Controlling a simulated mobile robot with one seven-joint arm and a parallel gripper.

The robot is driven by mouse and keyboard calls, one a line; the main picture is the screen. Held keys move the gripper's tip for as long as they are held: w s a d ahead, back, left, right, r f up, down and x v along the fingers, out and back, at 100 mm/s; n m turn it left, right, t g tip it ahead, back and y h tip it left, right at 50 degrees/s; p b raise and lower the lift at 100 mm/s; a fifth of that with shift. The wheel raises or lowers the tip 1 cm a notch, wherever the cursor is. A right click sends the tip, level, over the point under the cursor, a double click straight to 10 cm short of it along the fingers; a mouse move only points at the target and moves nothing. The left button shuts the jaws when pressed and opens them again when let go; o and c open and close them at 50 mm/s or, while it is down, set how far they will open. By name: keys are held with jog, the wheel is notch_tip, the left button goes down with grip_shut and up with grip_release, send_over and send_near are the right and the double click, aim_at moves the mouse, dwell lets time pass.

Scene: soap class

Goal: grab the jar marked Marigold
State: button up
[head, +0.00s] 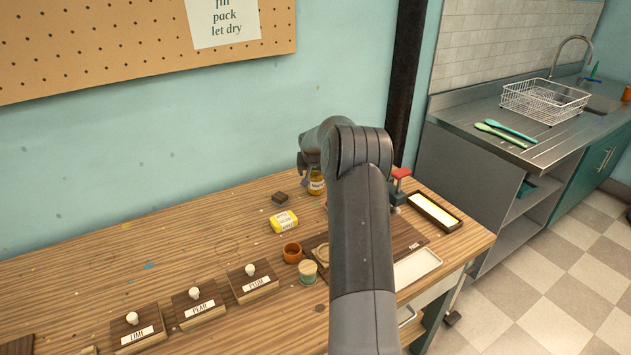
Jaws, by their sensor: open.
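A small jar with yellow contents (316,187) stands near the back of the wooden table, against my arm's left side. Its white label is partly covered and seems to begin "Mar". My gripper (305,174) is open, at the jar's top left, pointing down. My arm hides most of the fingers and the jar's right side, so I cannot tell whether they touch it.
Wooden boxes labelled Lime, Pear and Plum (254,286) line the front. A red-topped tool (400,174) is right of my arm.

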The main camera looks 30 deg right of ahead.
aim_at(315, 177)
jog(key=x, duration=0.5)
jog(key=shift+s+a, duration=0.1)
jog(key=c, duration=1.2)
jog(key=shift+c, duration=0.3)
jog(key=shift+r, duration=0.15)
